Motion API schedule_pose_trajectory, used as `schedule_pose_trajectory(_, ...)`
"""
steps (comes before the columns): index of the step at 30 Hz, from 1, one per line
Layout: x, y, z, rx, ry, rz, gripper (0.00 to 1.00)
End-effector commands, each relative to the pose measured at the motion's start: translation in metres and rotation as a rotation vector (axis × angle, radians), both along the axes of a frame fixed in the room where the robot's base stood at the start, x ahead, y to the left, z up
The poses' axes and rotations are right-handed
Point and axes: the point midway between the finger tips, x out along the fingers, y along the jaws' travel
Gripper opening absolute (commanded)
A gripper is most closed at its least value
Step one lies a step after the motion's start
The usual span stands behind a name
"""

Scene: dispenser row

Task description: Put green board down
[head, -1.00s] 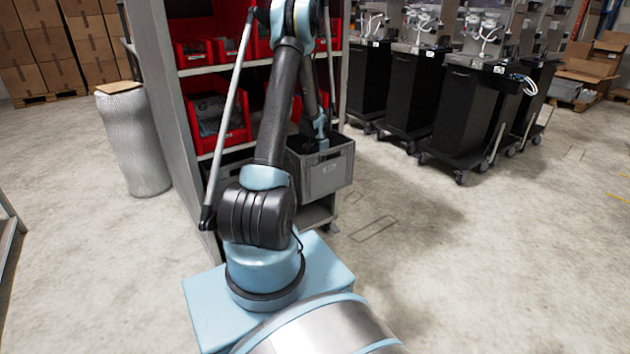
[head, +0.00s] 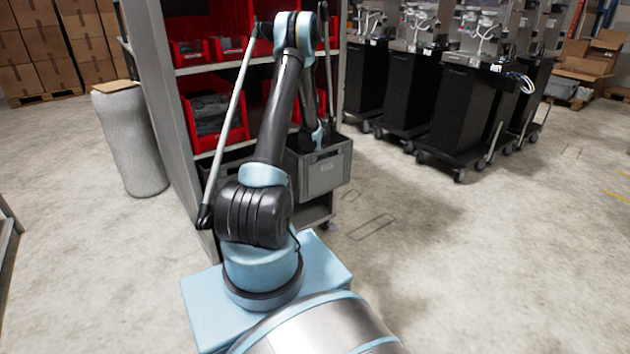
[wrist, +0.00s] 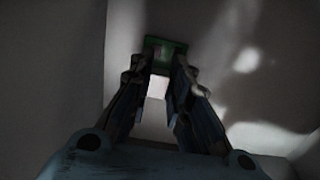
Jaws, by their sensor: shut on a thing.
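The green board (wrist: 178,45) shows in the dark wrist view, at the top centre between the fingertips. My gripper (wrist: 160,72) is shut on it. Around them are plain grey surfaces with patches of light; a wall edge runs down the left side. In the head view my wrist reaches down into a grey crate (head: 325,178) on the lower part of the shelf rack. The crate wall and my arm hide the gripper and the board there. I cannot tell whether the board touches the crate floor.
Red bins (head: 215,115) stand on the shelves above and behind my arm. The rack's grey side panel (head: 165,100) is close on the left. A wrapped roll (head: 130,140) stands farther left. Black wheeled dispenser carts (head: 465,110) stand at the right. The floor in front of them is clear.

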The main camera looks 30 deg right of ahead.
Motion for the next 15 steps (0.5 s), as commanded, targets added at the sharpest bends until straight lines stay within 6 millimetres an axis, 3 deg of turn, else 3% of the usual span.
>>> schedule_pose_trajectory(1, 0.0002, 0.0000, -0.0007, 0.000, 0.000, 0.000, 0.22)
schedule_pose_trajectory(3, 0.0002, 0.0000, -0.0005, 0.000, 0.000, 0.000, 0.38)
schedule_pose_trajectory(15, 0.0006, 0.0010, 0.0022, 0.000, 0.000, 0.001, 0.38)
